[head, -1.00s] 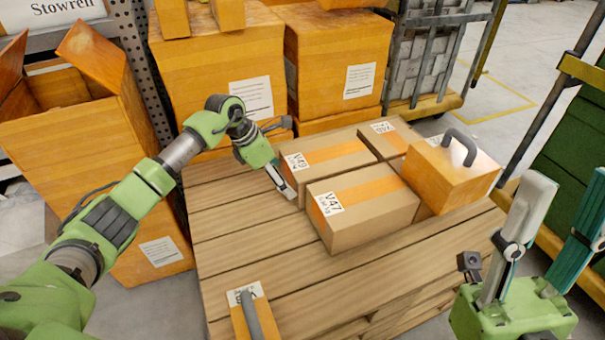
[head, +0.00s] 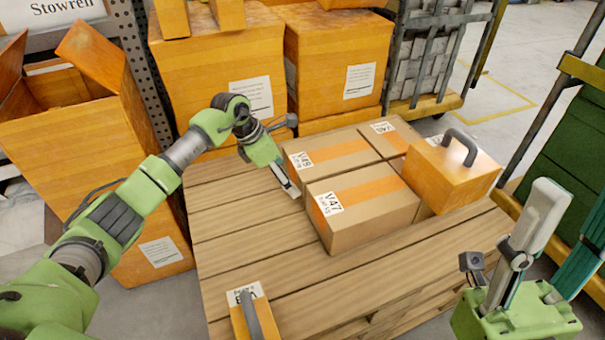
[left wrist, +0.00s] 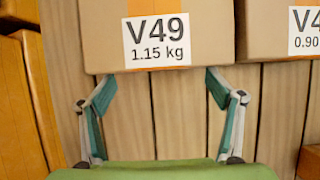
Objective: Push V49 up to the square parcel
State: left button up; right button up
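V49 (head: 330,152) is a brown carton with an orange tape stripe, at the back left of the pallet. Its label faces my left gripper (head: 291,191). In the left wrist view, V49 (left wrist: 215,40) stands just past the fingertips of this gripper (left wrist: 160,82), which are spread apart with nothing between them. They appear to be at its lower front edge; contact is hard to tell. A squarish parcel (head: 390,141) sits beyond V49's far end, touching it or nearly so. My right gripper (head: 550,235) is open and empty at the lower right, off the pallet.
V47 (head: 362,208) lies alongside V49, on its near side. An orange box with a grey handle (head: 453,178) stands right of V47. Another handled box (head: 252,318) is at the pallet's front edge. Big orange cartons (head: 215,75) stand behind.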

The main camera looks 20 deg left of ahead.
pick_arm(q)
jog(key=shift+w+d, duration=0.1)
jog(key=shift+d, duration=0.15)
